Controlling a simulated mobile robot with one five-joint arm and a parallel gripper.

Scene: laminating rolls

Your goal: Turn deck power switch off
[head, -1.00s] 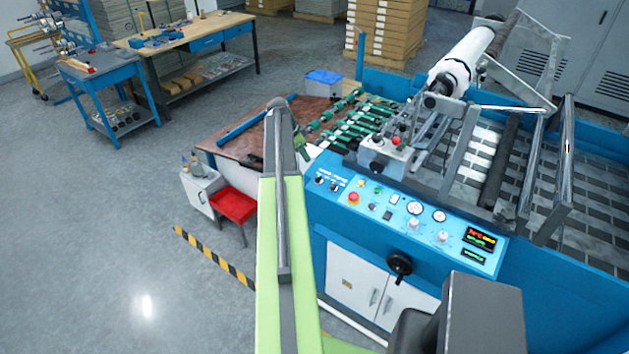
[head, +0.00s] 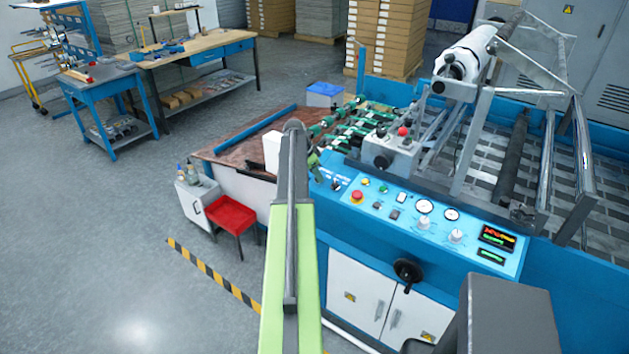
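The blue control panel (head: 440,225) of the laminating machine faces me at the centre right. It carries a red mushroom button (head: 357,196), black knobs at its left end (head: 336,185), small rocker-like switches (head: 394,213), two gauges (head: 424,206), pale knobs (head: 455,236) and lit displays (head: 497,237). Labels are too small to read, so I cannot tell which control is the deck power switch or its position. My green arm rises left of the panel, partly hiding its left end. My gripper's fingers cannot be made out at the arm's far end.
A black handwheel (head: 408,271) juts out below the panel. A red stool (head: 232,214) and small white cabinet (head: 198,194) stand left of the machine. A yellow-black floor stripe (head: 212,273) runs beside it. Open floor lies at the left.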

